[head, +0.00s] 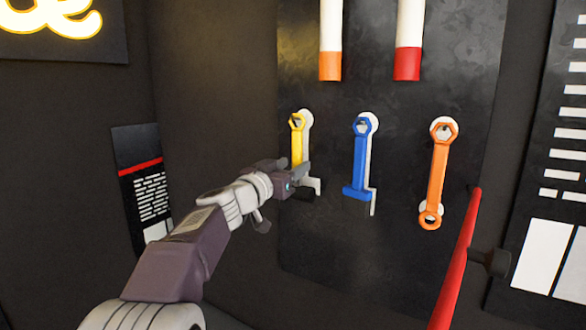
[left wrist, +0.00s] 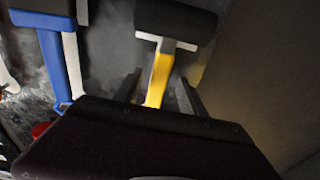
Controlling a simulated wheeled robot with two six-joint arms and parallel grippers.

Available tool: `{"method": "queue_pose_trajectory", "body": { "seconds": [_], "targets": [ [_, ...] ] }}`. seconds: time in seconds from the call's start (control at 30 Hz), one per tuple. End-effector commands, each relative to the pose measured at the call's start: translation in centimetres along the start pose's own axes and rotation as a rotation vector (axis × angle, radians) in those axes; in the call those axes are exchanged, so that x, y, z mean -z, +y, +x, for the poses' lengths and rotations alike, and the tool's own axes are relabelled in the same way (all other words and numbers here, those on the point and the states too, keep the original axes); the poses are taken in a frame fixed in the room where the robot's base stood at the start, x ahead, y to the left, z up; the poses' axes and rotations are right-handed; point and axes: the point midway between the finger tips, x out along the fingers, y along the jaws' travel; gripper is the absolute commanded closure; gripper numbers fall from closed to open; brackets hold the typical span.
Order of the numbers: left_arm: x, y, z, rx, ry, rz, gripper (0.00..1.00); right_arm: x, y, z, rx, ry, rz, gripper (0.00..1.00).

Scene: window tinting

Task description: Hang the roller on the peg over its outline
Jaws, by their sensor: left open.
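The roller has a yellow handle (head: 296,145) with a ring at its top, and a black roller head that shows in the left wrist view (left wrist: 176,18). It hangs upright on the dark board, its ring around what looks like a peg. White outline parts (head: 308,118) show to its right, near the ring and low down. My left gripper (head: 298,180) is at the roller's lower handle and hides part of it. In the left wrist view its open fingers (left wrist: 158,90) stand on either side of the yellow handle. My right gripper is not in view.
A blue tool (head: 361,160) and an orange tool (head: 437,175) hang to the right over white outlines. Two white-handled tools (head: 330,40) are above. A red bar (head: 460,255) stands at the lower right. The board below the roller is bare.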

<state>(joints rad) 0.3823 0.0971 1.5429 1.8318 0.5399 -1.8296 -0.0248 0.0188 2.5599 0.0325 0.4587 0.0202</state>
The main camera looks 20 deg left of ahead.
Motion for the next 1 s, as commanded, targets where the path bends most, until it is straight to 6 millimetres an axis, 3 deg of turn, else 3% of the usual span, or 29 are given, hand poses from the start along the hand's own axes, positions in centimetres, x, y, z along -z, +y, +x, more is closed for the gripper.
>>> {"method": "queue_pose_trajectory", "body": {
  "seconds": [0.03,0.2,0.4,0.73,0.8,0.87,0.97,1.0],
  "targets": [
    [-0.6,-0.1,-1.0,0.002,0.004,0.003,0.52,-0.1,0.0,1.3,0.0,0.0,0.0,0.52],
    [-0.8,-0.1,-4.9,0.005,0.003,0.006,0.52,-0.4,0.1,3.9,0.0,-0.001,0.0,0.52],
    [-0.4,0.0,-7.9,0.002,0.002,0.003,0.52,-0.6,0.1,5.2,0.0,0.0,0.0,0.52],
    [-0.1,0.1,-8.3,0.0,-0.001,0.0,0.52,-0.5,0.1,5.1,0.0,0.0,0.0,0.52],
    [-0.4,1.0,-8.0,-0.021,-0.001,-0.002,0.52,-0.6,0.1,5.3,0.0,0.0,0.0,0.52],
    [-1.4,3.2,-7.1,-0.076,-0.009,-0.011,0.52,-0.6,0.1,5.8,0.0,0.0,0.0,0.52],
    [-7.4,7.7,-5.4,-0.184,-0.119,-0.039,0.52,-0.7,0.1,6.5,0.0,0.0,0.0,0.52],
    [-10.8,9.4,-5.1,-0.224,-0.194,-0.026,0.52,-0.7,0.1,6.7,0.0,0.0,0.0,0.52]
  ]
}}
